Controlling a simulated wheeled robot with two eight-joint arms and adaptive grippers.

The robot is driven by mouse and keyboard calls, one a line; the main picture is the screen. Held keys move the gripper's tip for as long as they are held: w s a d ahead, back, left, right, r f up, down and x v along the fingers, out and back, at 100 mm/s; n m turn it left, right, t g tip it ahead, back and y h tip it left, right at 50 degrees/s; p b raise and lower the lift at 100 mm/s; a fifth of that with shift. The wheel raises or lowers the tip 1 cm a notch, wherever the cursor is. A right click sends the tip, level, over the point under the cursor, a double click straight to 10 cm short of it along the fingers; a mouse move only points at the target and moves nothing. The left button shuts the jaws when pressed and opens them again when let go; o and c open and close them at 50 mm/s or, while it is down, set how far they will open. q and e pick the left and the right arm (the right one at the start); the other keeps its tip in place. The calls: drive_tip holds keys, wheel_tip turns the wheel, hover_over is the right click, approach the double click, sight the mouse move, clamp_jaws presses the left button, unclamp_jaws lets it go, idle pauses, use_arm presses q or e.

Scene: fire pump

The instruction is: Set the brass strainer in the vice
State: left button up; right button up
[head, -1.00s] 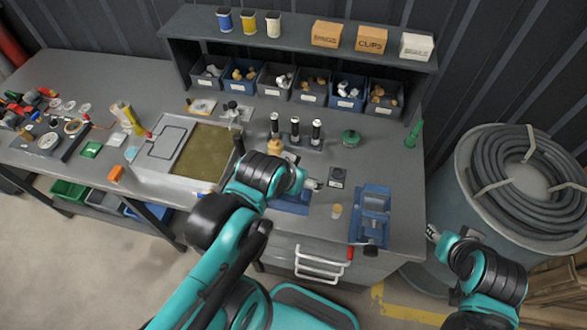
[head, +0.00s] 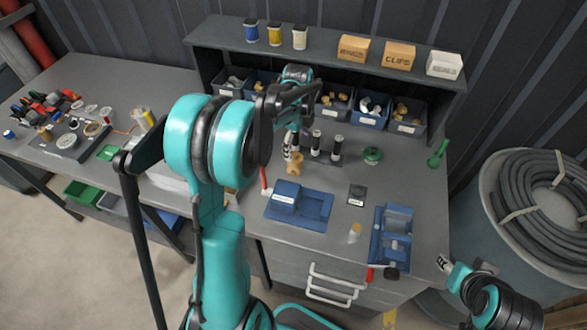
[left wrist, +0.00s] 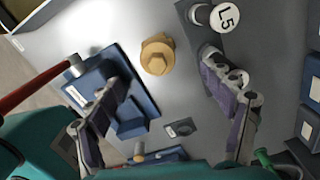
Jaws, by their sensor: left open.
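The brass strainer (head: 295,164) stands on the bench beside a blue labelled fixture (head: 310,208). In the left wrist view the strainer (left wrist: 156,58) shows from above, hex top up, between and beyond my fingers. My left gripper (head: 292,143) is open and empty above the bench, close to the strainer; contact is not visible. Its two purple-padded fingers (left wrist: 172,98) are spread wide. What looks like the vice (head: 392,238), blue with a gap between its jaws, is at the right front of the bench, empty. My right gripper (head: 442,263) is off the bench's right edge; its jaws are too small to judge.
Black cylinders with white tops (head: 315,142) stand close behind the strainer. A red bar (head: 264,180) is left of the blue fixture. Parts bins (head: 368,109) line the shelf behind.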

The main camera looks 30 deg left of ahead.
sight(295, 161)
use_arm(q)
wheel_tip(295, 161, down, 3)
drive_tip(key=shift+a+r+b, duration=0.1)
drive_tip(key=shift+r+b, duration=0.05)
drive_tip(key=shift+b, duration=0.25)
wheel_tip(295, 161, down, 6)
drive_tip(key=shift+s+a+r+b, duration=0.15)
drive_tip(key=shift+r+b, duration=0.1)
drive_tip(key=shift+b, duration=0.65)
drive_tip(key=shift+r, duration=0.1)
clamp_jaws()
